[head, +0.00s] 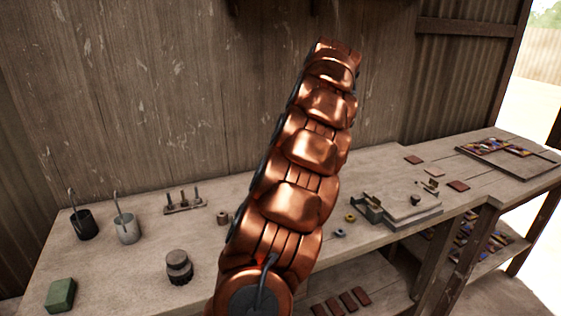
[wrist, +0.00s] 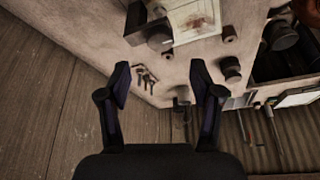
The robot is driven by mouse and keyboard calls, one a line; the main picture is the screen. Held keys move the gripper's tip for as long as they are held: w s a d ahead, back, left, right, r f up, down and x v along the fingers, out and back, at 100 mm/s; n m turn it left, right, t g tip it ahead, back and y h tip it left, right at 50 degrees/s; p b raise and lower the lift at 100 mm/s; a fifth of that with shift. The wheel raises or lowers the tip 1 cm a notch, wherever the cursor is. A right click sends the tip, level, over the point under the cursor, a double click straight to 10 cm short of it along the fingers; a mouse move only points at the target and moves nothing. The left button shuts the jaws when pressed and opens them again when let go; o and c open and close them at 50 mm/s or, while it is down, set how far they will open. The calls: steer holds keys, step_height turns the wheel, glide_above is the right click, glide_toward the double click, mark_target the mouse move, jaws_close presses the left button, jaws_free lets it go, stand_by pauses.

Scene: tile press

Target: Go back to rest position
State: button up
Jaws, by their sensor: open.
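My gripper (wrist: 160,85) shows in the wrist view with its two dark fingers spread apart and nothing between them. Beyond the fingers are a bench and a plank wall. In the head view my copper-coloured arm rises through the middle of the picture, and the gripper itself cannot be made out there. The tile press (head: 402,207) stands on the bench to the right of my arm. My arm hides part of the bench and the wall behind it.
The wooden bench (head: 130,275) runs across the view. On it are a dark pot (head: 84,225), a light pot (head: 127,229), a green block (head: 61,294), a dark round stamp (head: 178,267), a small tool rack (head: 185,204) and a tile tray (head: 508,155). Reddish tiles (head: 340,303) lie on a lower shelf.

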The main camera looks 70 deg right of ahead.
stand_by(0.8)
steer(key=w+a+r+g+y+p, duration=0.1)
steer(key=w+a+r+p, duration=0.1)
steer(key=w+a, duration=1.25)
steer(key=w+a+g+p, duration=0.1)
steer(key=w+a+g, duration=0.15)
steer(key=a, duration=1.35)
steer(key=s+a+f+m+g+p, duration=0.1)
steer(key=s+a+f, duration=0.15)
steer(key=a, duration=0.35)
steer(key=s+a+f+m+h+p, duration=0.1)
steer(key=s+a, duration=0.3)
steer(key=a, duration=0.2)
steer(key=s+a+f+g+p, duration=0.1)
steer(key=s+a+f, duration=0.15)
steer(key=a, duration=0.35)
steer(key=s+a+f+m+h, duration=0.1)
steer(key=s+f, duration=0.3)
steer(key=s, duration=0.4)
steer(key=shift+a+m+h+p, duration=0.3)
steer(key=shift+a+m+p, duration=0.05)
steer(key=shift+a+m, duration=0.3)
steer(key=shift+g, duration=0.25)
